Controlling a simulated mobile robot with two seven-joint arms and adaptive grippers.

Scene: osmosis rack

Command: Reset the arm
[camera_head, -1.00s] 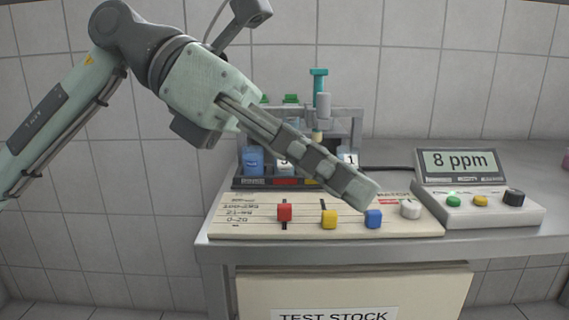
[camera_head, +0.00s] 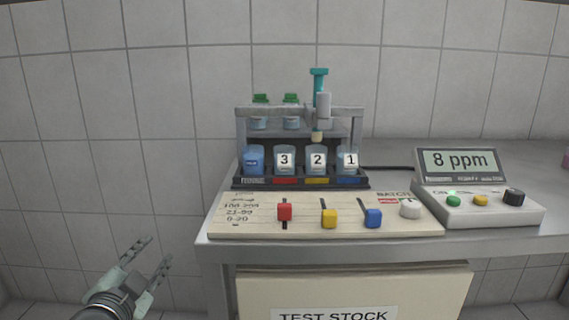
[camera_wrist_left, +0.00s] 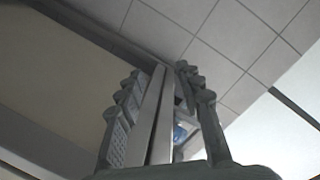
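My left gripper (camera_head: 148,262) is low at the left in the head view, beside the bench and clear of it. Its two fingers stand apart with nothing between them. In the left wrist view the gripper's fingers (camera_wrist_left: 160,110) point away from the camera with a gap between them. My right gripper is not in view.
The bench (camera_head: 330,250) holds a rack (camera_head: 358,118) with numbered cups, a panel (camera_head: 258,228) with coloured sliders, and a meter (camera_head: 458,162) reading 8 ppm. A cabinet (camera_head: 350,290) labelled TEST STOCK is below. The left side is open before the tiled wall.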

